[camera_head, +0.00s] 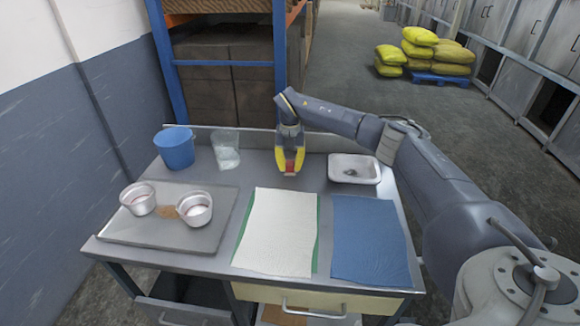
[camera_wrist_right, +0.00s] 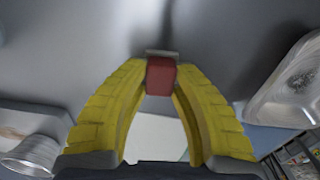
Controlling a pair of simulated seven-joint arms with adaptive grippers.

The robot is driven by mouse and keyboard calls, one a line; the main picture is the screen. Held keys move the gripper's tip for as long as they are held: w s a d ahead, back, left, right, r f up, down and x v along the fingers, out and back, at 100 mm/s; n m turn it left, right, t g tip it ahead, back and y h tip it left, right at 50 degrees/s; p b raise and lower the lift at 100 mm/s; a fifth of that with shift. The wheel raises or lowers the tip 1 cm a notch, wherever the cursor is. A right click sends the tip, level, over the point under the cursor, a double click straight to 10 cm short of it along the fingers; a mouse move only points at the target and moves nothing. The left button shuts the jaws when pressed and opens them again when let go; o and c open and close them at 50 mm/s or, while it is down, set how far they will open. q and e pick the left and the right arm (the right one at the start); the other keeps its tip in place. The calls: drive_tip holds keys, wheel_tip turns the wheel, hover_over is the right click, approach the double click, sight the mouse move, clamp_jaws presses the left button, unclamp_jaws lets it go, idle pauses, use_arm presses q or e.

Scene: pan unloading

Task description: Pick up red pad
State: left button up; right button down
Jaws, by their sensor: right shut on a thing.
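The red pad (camera_wrist_right: 160,75) is a small red block between the yellow fingertips in the right wrist view. It shows as a small red patch in the head view (camera_head: 289,167). My right gripper (camera_head: 289,170) is shut on the red pad near the back middle of the table. It also shows in the right wrist view (camera_wrist_right: 160,88), with a finger on each side of the pad. A small grey piece shows at the pad's far end. I cannot tell whether the pad touches the table. My left gripper is not in view.
A white tray (camera_head: 336,175) stands right of my gripper. A clear cup (camera_head: 227,150) and a blue bucket (camera_head: 175,150) stand left. Two metal cups (camera_head: 139,199) (camera_head: 195,209) are on a grey board (camera_head: 150,233). White (camera_head: 277,232) and blue (camera_head: 370,240) cloths lie in front.

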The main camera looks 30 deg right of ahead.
sight(290, 164)
wheel_tip(290, 164, up, 20)
idle(0.6)
drive_tip(key=shift+f, duration=0.1)
drive_tip(key=c, duration=1.7)
unclamp_jaws()
clamp_jaws()
drive_tip(key=shift+f, duration=0.15)
